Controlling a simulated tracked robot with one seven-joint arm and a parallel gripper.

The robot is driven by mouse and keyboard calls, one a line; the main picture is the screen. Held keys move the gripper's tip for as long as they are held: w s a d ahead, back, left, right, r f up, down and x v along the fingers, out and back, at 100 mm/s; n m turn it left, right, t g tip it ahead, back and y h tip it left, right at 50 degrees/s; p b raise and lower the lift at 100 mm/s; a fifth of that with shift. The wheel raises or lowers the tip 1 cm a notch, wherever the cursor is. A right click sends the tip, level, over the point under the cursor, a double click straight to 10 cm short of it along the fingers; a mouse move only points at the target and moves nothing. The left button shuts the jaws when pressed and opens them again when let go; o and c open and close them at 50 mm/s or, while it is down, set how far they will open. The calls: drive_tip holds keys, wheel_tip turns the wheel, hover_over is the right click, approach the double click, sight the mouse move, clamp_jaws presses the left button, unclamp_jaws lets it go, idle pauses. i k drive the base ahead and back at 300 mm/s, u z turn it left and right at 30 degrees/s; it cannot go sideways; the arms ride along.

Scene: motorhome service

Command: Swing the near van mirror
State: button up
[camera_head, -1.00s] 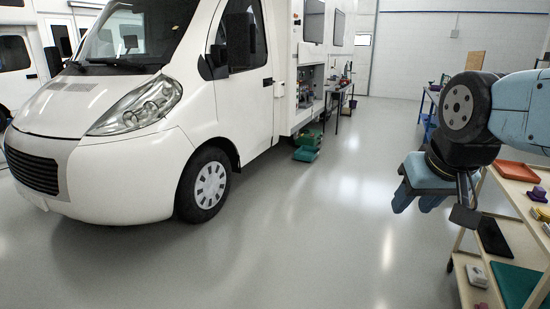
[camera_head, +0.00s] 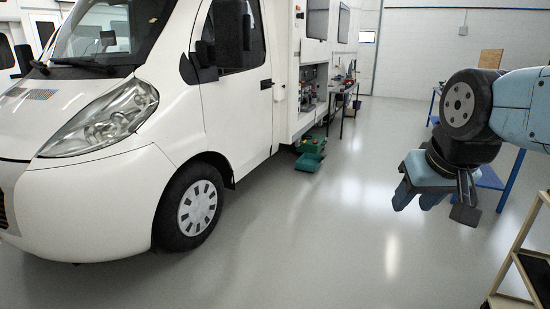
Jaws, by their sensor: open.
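The white van (camera_head: 110,195) stands at the left, its front towards the lower left. Its near mirror (camera_head: 229,34) is a dark upright housing beside the cab door's window, on a dark arm at the door's front edge.
Green boxes (camera_head: 311,152) lie on the floor beside the van's rear side. A table (camera_head: 342,93) stands by its open side hatch. A shelf cart (camera_head: 528,250) is at the lower right and a blue-legged table (camera_head: 490,178) behind my arm. The middle floor is clear.

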sight(232, 29)
drive_tip(key=i, duration=3.1)
drive_tip(key=u, duration=1)
